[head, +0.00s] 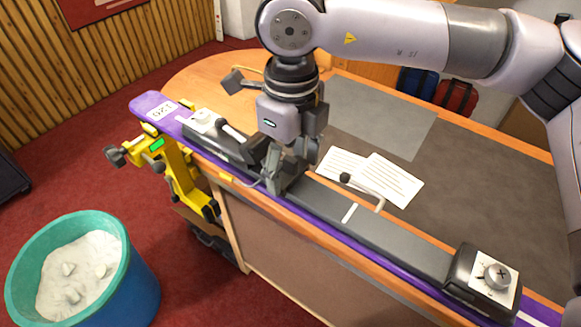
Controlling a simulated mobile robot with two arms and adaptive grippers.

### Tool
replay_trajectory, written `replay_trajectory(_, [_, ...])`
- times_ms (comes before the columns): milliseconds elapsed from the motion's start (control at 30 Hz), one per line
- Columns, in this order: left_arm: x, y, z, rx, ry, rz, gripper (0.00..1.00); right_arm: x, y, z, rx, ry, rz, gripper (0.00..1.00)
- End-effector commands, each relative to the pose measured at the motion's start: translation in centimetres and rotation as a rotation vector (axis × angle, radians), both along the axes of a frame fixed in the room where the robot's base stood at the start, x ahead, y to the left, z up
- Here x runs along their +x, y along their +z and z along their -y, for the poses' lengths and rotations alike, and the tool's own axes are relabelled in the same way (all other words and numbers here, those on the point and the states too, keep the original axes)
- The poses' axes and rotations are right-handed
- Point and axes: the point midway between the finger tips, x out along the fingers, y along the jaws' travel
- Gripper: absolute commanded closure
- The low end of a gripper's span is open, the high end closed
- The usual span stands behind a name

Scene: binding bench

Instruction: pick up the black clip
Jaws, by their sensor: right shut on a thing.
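My right gripper (287,180) reaches down from above onto the long dark bar (390,237) on the purple ski (147,100). Its fingers are shut on a small dark thing at the bar, most likely the black clip. The fingers hide most of it, and its outline merges with the dark parts around it. I cannot tell whether it is clear of the bar. My left gripper is not in view.
A grey-and-black unit with a dial (494,275) sits at the bar's right end. Printed sheets (390,180) lie behind the bar. A yellow clamp (180,170) stands at the bench's left edge. A teal bin (28,270) is on the red floor. The grey mat (480,190) has free room.

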Motion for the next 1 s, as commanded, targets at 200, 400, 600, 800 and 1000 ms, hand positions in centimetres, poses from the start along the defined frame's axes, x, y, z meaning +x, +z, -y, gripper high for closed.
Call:
replay_trajectory(200, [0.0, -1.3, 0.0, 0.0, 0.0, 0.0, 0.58, 0.1, 3.9, -0.1, 0.004, 0.0, 0.005, 0.64])
replay_trajectory(400, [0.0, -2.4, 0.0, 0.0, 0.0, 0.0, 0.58, 0.0, 9.8, -0.1, 0.004, 0.0, 0.006, 0.64])
replay_trajectory(600, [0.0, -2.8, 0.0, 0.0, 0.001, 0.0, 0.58, 0.0, 15.1, -0.1, 0.003, 0.0, 0.003, 0.64])
replay_trajectory(800, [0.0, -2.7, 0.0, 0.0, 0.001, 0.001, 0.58, 0.0, 18.1, 0.0, 0.0, 0.0, 0.001, 0.64])
replay_trajectory(1000, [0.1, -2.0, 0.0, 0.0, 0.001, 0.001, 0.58, 0.0, 19.6, 0.0, 0.0, 0.001, 0.001, 0.64])
